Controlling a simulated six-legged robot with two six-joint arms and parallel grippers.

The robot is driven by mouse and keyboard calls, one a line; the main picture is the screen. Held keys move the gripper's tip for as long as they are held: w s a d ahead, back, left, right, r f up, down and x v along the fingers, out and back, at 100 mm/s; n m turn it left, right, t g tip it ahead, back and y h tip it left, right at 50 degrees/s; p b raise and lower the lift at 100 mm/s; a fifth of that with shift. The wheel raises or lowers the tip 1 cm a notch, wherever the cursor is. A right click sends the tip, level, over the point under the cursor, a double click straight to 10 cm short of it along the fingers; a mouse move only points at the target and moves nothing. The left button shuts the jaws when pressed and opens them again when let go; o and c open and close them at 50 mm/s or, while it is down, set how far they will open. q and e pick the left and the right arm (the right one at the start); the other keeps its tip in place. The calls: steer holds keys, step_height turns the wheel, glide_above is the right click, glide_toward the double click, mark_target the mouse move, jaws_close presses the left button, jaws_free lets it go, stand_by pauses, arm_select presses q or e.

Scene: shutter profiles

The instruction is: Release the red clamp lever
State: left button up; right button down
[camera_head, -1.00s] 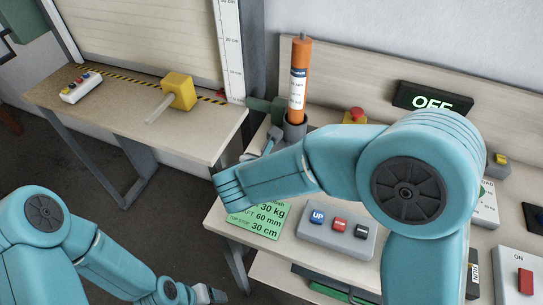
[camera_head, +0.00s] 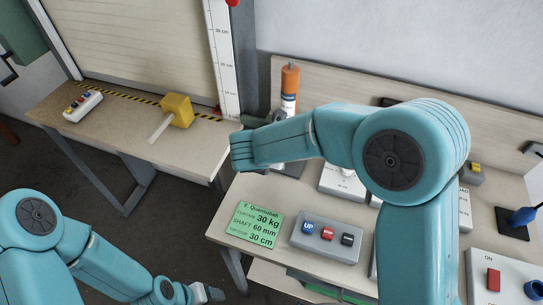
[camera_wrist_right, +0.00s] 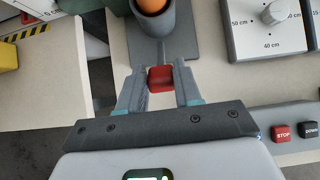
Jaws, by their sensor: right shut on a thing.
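The red clamp lever (camera_wrist_right: 161,78) shows in the right wrist view, at the front of a grey round holder (camera_wrist_right: 154,28). My right gripper (camera_wrist_right: 160,82) has a finger on each side of the lever and is shut on it. In the head view my right arm hides the lever, the right gripper and the lower tube. My left gripper (camera_head: 207,293) is low in the head view, away from the holder; its jaws are too small to read.
A green card (camera_head: 255,224) and a box with UP, STOP and DOWN buttons (camera_head: 325,236) lie on the bench front. A dial panel (camera_wrist_right: 268,25) stands right of the holder. The left table carries a yellow block (camera_head: 177,109) and a button box (camera_head: 83,106).

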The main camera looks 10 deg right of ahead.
steer(key=shift+w+d+r, duration=0.15)
steer(key=shift+w+r, duration=0.05)
steer(key=shift+r, duration=0.05)
steer(key=c, duration=1.2)
jaws_free()
steer(key=o, duration=0.4)
steer(key=shift+f, duration=0.1)
steer(key=shift+o, duration=0.2)
steer(key=shift+w+d+f, duration=0.1)
steer(key=shift+f, duration=0.05)
steer(key=shift+s+a+r, duration=0.25)
steer(key=v, duration=1.5)
steer(key=shift+r+b, duration=0.3)
steer(key=shift+b, duration=0.05)
steer(key=shift+s+a, duration=0.1)
steer(key=shift+s, duration=0.1)
